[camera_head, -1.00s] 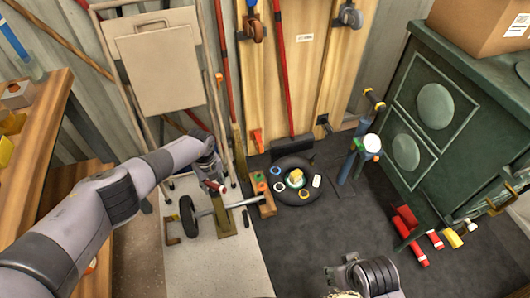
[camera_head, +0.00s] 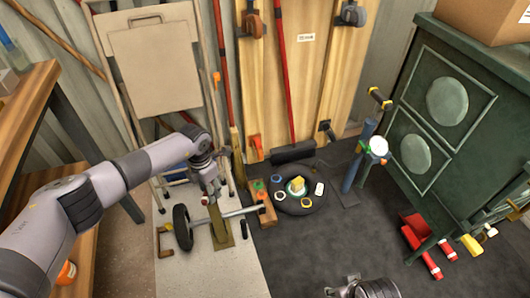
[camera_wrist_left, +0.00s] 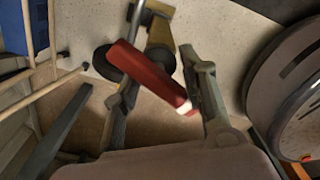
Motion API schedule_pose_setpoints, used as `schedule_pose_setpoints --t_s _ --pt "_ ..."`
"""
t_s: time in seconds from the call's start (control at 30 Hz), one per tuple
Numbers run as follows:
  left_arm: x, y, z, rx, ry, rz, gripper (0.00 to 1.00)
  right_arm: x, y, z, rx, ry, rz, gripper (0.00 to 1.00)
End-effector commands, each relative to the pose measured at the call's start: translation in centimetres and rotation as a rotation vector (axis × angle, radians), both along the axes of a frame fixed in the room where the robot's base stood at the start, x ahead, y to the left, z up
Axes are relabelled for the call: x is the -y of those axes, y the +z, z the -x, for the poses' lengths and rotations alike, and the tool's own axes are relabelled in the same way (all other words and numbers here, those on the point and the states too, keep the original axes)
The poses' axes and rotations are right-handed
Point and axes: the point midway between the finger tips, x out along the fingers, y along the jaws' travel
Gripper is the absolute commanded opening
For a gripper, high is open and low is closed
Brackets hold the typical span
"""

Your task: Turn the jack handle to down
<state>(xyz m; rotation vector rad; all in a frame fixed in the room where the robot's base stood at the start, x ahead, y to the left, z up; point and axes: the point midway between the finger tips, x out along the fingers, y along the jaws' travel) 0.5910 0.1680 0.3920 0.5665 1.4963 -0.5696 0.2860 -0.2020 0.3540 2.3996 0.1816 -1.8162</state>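The jack lies across a tan post, with a dark wheel (camera_head: 182,227) at its left end and a grey tube (camera_head: 232,213) running right. Its red handle (camera_head: 206,200) is near the wheel, just below my left gripper (camera_head: 210,190). In the left wrist view the red handle (camera_wrist_left: 145,68) with a pale end slants between the two fingers of my left gripper (camera_wrist_left: 165,105). The fingers stand apart, and I see no firm grip on the handle. Part of my right arm shows at the bottom edge; its fingers are not clear.
A black tyre (camera_head: 318,204) with small items lies right of the jack. A folded chair (camera_head: 156,65) and a red-handled tool (camera_head: 222,75) lean behind. A wooden shelf (camera_head: 38,85) stands left, a green cabinet (camera_head: 405,95) right. The dark floor between is mostly clear.

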Motion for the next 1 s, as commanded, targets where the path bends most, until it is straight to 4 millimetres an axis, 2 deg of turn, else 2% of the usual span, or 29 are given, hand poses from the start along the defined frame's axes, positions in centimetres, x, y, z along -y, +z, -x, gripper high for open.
schedule_pose_setpoints --t_s 0.03,0.1,1.0 --pt "-0.5 -0.4 -0.1 0.002 -0.057 -0.008 0.35 0.0 -0.9 0.0 0.000 0.000 0.000 0.42" --pt "-0.5 -0.4 -0.1 0.001 -0.142 -0.008 0.35 0.0 -1.4 0.0 0.000 0.000 0.000 0.42" --pt "-0.4 -0.3 -0.3 0.003 -1.222 -0.007 0.35 0.0 -8.0 0.0 0.000 0.000 0.000 0.42"
